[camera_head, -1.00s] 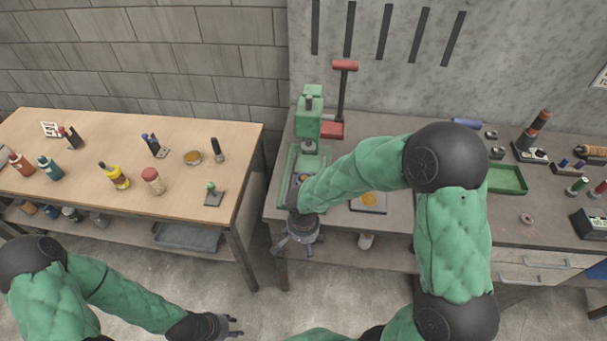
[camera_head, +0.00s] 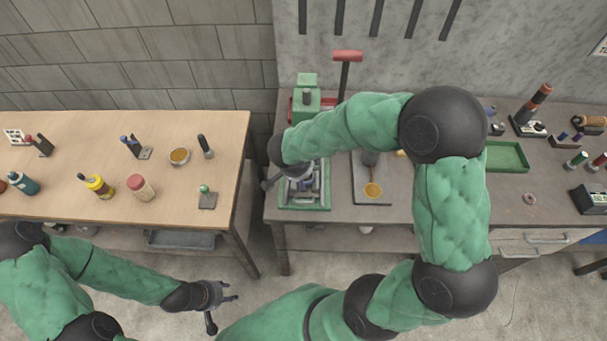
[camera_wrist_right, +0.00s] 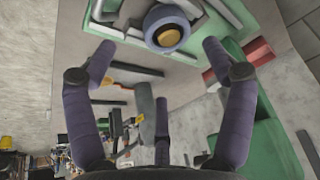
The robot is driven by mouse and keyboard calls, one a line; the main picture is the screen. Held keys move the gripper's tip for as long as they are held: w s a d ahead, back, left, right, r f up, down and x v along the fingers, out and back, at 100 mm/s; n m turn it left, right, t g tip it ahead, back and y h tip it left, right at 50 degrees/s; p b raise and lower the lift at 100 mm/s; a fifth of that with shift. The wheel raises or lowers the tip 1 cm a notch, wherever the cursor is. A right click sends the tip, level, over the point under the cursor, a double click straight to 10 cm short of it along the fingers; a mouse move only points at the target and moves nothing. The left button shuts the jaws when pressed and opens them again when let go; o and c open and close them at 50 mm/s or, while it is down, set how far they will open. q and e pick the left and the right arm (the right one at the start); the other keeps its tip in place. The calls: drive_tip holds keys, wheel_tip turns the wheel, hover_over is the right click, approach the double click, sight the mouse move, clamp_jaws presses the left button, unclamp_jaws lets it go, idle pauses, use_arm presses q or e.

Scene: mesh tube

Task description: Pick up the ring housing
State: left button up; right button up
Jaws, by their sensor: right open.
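A round blue-grey ring with a yellow centre (camera_wrist_right: 167,28), which looks like the ring housing, shows at the top of the right wrist view. It sits among grey parts in the green tray (camera_head: 318,204) below the press. My right gripper (camera_head: 303,186) is over that tray with its fingers spread; in the wrist view (camera_wrist_right: 163,85) they are open and empty, with the ring beyond the fingertips. In the head view my right arm and gripper hide the ring. My left gripper (camera_head: 228,298) is away from the benches, above the floor, with its fingers apart and empty.
A green press (camera_head: 307,95) with a red-handled lever (camera_head: 347,56) stands behind the tray. A grey plate with a yellow disc (camera_head: 373,190) lies right of it. An empty green tray (camera_head: 506,157) is further right. The wooden table (camera_head: 90,125) at left holds bottles and small tools.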

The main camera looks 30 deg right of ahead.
drive_tip(key=shift+w+x, duration=0.15)
drive_tip(key=shift+x, duration=1.05)
drive_tip(key=shift+w+x, duration=0.15)
drive_tip(key=shift+x, duration=1.1)
drive_tip(key=shift+w+x, duration=0.2)
drive_tip(key=shift+x, duration=1)
drive_tip(key=shift+a+r, duration=0.1)
drive_tip(key=c, duration=1.5)
drive_tip(key=shift+o, duration=0.2)
drive_tip(key=shift+r, duration=0.15)
